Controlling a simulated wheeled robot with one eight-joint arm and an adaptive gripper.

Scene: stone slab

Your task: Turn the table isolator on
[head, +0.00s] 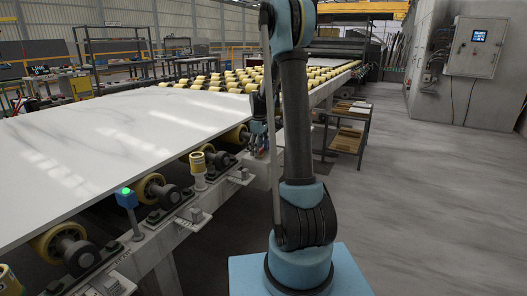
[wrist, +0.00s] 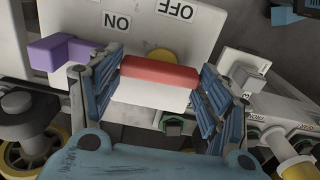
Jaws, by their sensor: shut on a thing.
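The isolator's pale plate (wrist: 140,40) fills the upper middle of the wrist view. It has an upside-down ON label (wrist: 117,22) and, to its right, an upside-down OFF label (wrist: 178,11). The isolator handle (wrist: 158,72), red on top with a white face, lies crosswise in front of a yellow round part (wrist: 165,57). My gripper (wrist: 158,92) has its blue ribbed fingers on both ends of the handle and is shut on it. In the head view my gripper (head: 259,138) is low beside the table's edge, where the isolator is hard to make out.
A large white slab (head: 110,130) lies on the roller table. A blue post with a lit green light (head: 126,195) stands at its near edge. A purple block (wrist: 62,52) sits left of the plate. A shelf cart (head: 348,135) stands beyond; floor to the right is clear.

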